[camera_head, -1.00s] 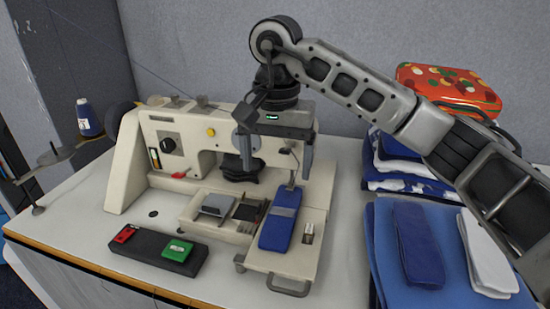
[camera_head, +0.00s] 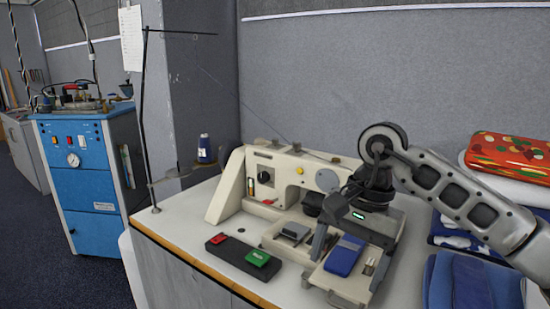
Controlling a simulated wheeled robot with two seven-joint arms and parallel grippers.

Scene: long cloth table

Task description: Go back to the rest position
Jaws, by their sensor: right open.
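My right gripper (camera_head: 354,246) is open and empty in the head view. It hangs over the right end of a cream sewing machine (camera_head: 228,190), its arm reaching in from the right edge. A folded blue cloth piece (camera_head: 344,258) lies on the machine's work plate, below and between the fingers as seen from here. The gripper hides part of the machine's right end. My left gripper is not in view.
A black button box with a red and a green button (camera_head: 257,259) lies on the white table (camera_head: 188,207). Folded blue cloths (camera_head: 470,280) and a red patterned bundle (camera_head: 510,150) are stacked at right. A blue cabinet (camera_head: 85,180) stands left, beyond open floor.

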